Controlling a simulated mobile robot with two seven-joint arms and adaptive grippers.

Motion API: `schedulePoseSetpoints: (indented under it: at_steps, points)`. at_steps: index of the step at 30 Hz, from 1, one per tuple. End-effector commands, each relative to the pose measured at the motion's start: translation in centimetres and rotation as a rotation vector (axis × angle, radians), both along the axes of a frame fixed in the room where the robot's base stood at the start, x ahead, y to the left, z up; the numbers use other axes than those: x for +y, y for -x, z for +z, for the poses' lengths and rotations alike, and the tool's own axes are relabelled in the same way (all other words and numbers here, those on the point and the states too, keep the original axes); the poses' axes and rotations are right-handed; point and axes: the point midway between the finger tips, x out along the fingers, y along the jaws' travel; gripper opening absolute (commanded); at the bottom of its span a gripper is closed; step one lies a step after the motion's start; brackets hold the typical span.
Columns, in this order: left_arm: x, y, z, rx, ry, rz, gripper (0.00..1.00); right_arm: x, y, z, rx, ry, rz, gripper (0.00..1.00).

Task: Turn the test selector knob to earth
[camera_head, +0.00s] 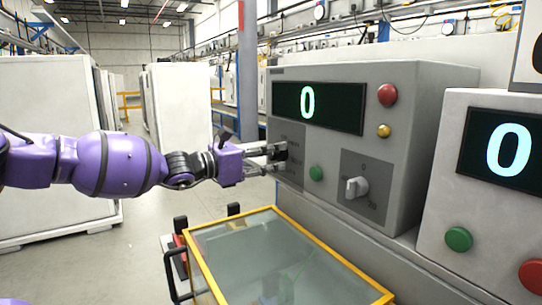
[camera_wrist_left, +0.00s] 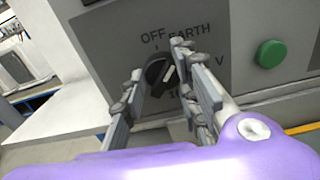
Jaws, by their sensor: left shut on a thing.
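The black test selector knob (camera_wrist_left: 156,72) sits on the grey panel of the tester (camera_head: 412,150). It has a white pointer mark that slants up and to the right in the left wrist view, toward the EARTH side; the exact setting is hard to tell. OFF and EARTH are printed above it, with partly covered labels to the right and below. My left gripper (camera_head: 276,151) reaches the panel from the left, its fingers on either side of the knob and shut on it. In the head view the fingers hide the knob. My right gripper is not in view.
The tester has a display reading 0 (camera_head: 318,107), a green button (camera_head: 316,173), a red button (camera_head: 387,95) and a grey knob (camera_head: 356,187). A yellow-framed clear cover (camera_head: 290,255) lies below. A second unit (camera_head: 490,215) stands right. Open floor lies left.

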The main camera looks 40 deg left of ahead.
Motion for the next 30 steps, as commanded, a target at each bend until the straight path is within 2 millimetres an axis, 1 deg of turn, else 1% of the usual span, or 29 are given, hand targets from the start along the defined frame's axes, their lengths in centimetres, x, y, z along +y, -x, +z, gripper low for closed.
schedulePoseSetpoints:
  at_steps: [1,9,25,26,28,29,30]
  points:
    - [0.27,-0.05,-0.14,-0.005,-0.024,0.006,0.03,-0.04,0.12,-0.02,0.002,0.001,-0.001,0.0]
    - [0.28,-0.06,-0.02,-0.042,-0.109,0.006,0.03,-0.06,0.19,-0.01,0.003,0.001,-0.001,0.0]
    - [0.32,-0.08,0.11,-0.051,-0.129,0.007,0.03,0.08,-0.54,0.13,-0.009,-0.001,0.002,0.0]
    - [0.33,-0.08,0.11,-0.052,-0.129,0.007,0.33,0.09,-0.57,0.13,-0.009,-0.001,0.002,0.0]
    - [0.3,-0.08,0.12,-0.052,-0.129,0.007,0.42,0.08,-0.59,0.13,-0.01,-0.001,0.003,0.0]
    - [0.29,-0.08,0.12,-0.052,-0.129,0.006,0.44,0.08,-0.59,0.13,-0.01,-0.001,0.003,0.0]
    - [0.25,-0.07,0.12,-0.052,-0.129,0.005,0.44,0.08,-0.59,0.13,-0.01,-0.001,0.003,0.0]
